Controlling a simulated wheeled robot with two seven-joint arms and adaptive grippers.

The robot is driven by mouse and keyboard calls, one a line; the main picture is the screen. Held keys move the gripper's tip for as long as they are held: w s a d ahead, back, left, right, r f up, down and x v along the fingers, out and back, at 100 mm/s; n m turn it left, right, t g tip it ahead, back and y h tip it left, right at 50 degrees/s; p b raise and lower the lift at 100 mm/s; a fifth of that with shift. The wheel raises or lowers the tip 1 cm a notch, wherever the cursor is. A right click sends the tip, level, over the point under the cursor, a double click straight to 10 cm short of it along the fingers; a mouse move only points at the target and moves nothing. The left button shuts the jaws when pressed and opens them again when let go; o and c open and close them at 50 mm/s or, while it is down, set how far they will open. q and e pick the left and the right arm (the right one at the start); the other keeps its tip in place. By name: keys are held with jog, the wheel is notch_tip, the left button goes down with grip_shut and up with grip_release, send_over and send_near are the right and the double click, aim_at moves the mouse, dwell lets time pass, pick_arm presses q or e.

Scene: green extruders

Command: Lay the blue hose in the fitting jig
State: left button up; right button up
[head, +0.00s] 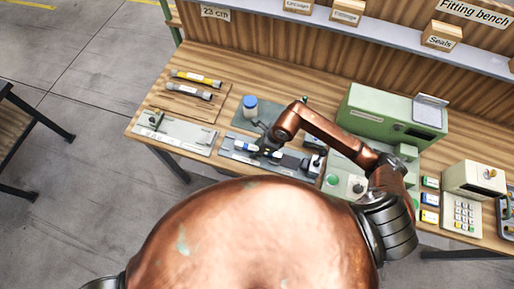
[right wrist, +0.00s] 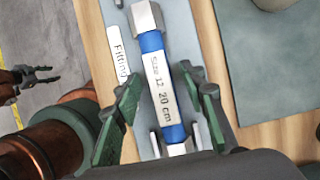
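In the head view the hose (head: 243,147) shows just left of my right gripper (head: 270,149), on the jig (head: 231,155). My right gripper (right wrist: 160,76) is open, its green fingers on either side of the hose with gaps. My left gripper (right wrist: 42,74) appears only in the right wrist view, off to the left, open and empty.
A green machine (head: 394,118) stands to the right. Another grey plate (head: 176,134) lies left.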

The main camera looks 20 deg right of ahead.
jog(key=b+v, duration=0.1)
jog(key=v, duration=1.1)
jog(key=shift+s, duration=0.1)
dwell(0.4)
